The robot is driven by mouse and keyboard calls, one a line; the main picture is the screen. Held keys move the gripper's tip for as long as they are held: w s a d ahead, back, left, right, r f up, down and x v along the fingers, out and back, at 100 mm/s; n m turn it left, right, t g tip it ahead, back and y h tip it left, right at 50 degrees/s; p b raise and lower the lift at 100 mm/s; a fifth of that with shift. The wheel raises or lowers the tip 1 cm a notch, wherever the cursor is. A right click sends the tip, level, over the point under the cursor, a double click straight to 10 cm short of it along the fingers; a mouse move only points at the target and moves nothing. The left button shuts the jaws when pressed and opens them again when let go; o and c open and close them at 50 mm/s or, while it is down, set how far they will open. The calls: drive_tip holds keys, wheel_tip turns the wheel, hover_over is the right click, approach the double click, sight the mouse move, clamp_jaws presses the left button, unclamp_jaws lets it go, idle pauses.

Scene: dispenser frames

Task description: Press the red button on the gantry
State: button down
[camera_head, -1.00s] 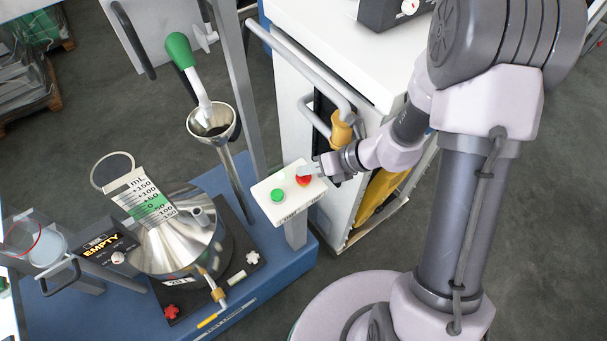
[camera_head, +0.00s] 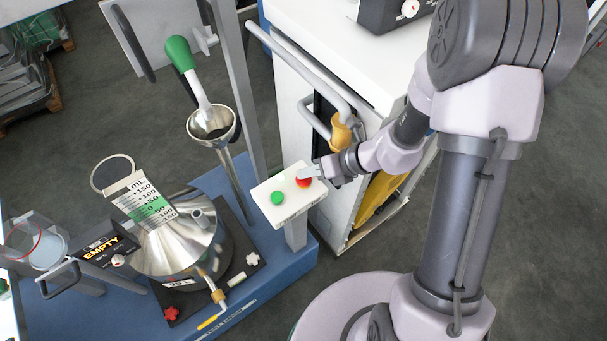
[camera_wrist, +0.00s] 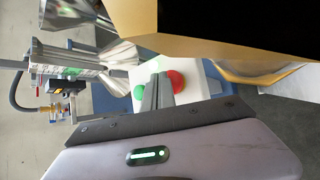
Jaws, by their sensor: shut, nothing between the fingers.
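The red button (camera_head: 304,181) sits on a white button box (camera_head: 284,209) mounted on the gantry post, to the right of a green button (camera_head: 278,198). My gripper (camera_head: 304,173) is shut and empty, its fingertips at the red button's upper edge and partly covering it. In the wrist view the shut fingers (camera_wrist: 158,92) point toward the box, with the red button (camera_wrist: 175,81) just right of them and the green button (camera_wrist: 139,92) on their left. I cannot tell whether the fingertips touch the red button.
A metal funnel (camera_head: 213,124) and a shiny vessel (camera_head: 178,240) stand on the blue base (camera_head: 262,297) left of the box. A white cabinet with grey rails (camera_head: 305,68) stands close behind my gripper. An orange part (camera_head: 341,131) is just above my wrist.

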sight(307, 180)
drive_tip(key=shift+s+r, duration=0.15)
drive_tip(key=shift+s, duration=0.2)
drive_tip(key=r+p, duration=0.5)
drive_tip(key=shift+w+r, duration=0.2)
drive_tip(key=shift+r, duration=0.05)
drive_tip(key=shift+f, duration=0.1)
idle(0.5)
